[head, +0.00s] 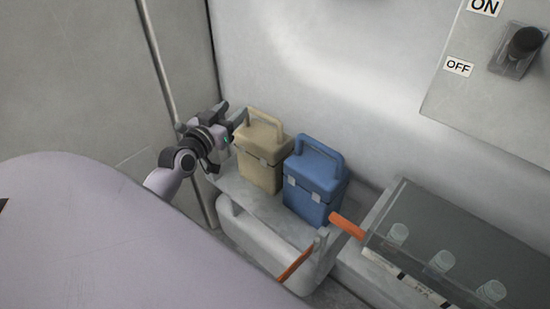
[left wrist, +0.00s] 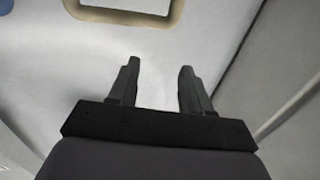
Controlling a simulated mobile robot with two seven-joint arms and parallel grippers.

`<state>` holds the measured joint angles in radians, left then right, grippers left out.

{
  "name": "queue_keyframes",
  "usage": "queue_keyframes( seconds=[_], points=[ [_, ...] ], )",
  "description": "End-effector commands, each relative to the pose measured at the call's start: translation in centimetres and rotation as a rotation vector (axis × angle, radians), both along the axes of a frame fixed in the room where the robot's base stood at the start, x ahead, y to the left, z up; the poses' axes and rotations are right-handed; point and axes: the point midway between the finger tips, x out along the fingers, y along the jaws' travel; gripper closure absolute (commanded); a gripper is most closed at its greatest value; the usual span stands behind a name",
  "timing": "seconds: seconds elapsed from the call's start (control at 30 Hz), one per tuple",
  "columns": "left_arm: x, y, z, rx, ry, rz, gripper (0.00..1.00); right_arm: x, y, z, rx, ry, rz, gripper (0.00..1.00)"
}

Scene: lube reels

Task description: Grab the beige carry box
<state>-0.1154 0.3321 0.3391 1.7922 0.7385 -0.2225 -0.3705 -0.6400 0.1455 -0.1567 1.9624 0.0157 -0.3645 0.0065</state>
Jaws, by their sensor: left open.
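The beige carry box (head: 261,158) stands upright on a grey shelf (head: 250,196), its handle raised on top. In the left wrist view, part of its beige handle (left wrist: 123,14) shows at the top edge, beyond the fingertips. My left gripper (head: 238,121) is just left of the box, near handle height. In the left wrist view, the gripper's two fingers (left wrist: 158,68) are apart with nothing between them. The handle is not between them. My right gripper is in neither view.
A blue carry box (head: 314,186) stands close to the right of the beige one. A wall is behind the shelf. Orange bars (head: 346,226) stick out at the shelf's right end, beside a clear-covered case (head: 455,240). A vertical pole (head: 163,65) rises at left.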

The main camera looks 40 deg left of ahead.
Motion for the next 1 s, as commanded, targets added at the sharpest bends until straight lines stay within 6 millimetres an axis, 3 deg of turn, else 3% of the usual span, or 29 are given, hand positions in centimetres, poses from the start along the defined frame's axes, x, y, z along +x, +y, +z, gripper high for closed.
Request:
queue_keyframes(
  seconds=[0.03,0.1,0.4,0.63,1.0],
  points=[
    [0.0,0.0,-2.0,0.001,0.0,0.001,0.51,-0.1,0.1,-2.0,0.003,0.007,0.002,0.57],
    [-0.1,0.1,-3.3,0.001,0.0,0.001,0.51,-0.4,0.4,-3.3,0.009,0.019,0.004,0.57],
    [-0.1,0.1,-7.4,0.001,-0.001,0.001,0.51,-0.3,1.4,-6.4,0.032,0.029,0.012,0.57],
    [0.3,0.1,-8.0,0.0,-0.001,0.001,0.51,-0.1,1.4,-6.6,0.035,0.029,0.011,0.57],
    [3.2,0.9,-8.1,0.0,-0.002,0.001,0.51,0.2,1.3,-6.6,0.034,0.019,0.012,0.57]
  ],
)
